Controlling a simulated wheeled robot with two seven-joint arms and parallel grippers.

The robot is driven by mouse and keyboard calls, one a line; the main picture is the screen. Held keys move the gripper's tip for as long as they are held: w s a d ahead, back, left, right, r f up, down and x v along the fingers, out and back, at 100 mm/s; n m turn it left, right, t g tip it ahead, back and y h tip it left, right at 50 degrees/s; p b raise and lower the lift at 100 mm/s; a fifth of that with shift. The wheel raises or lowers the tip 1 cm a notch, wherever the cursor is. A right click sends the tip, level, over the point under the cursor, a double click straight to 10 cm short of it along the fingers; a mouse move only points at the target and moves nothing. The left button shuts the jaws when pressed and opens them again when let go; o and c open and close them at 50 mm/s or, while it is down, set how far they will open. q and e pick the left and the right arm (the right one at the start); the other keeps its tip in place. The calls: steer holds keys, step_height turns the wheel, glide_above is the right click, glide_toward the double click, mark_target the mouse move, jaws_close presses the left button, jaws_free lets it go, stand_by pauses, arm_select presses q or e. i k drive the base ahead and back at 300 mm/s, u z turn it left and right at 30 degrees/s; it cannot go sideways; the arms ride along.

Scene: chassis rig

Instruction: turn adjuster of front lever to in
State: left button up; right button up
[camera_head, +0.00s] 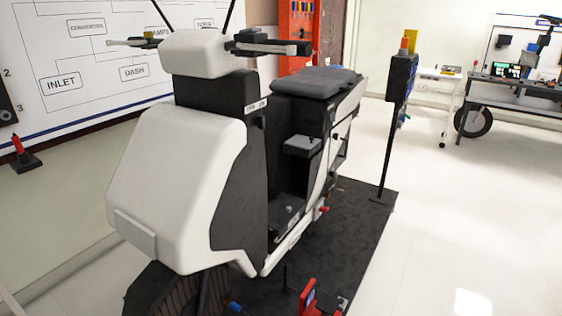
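A white and dark scooter (178,178) stands on a black mat (368,232), its front toward me. Its handlebar has one dark grip on the right (290,47) and a thinner, lighter end with a lever on the left (128,43). A small yellow part (149,35) shows near the left end. I cannot make out which lever is the front one. Its adjuster is too small to tell, so its setting cannot be read. Neither of my grippers is in view.
A post with a dark box (401,77) stands right of the scooter. A red device (308,296) is low at the front. A labelled whiteboard (85,55) is behind left. A white cart (440,88) and a workbench (510,84) stand back right. The right floor is clear.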

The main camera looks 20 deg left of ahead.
mark_target(146, 34)
steer(key=z, duration=0.05)
steer(key=k, duration=1.1)
steer(key=u, duration=0.75)
steer(key=i, duration=0.95)
steer(key=u, duration=0.35)
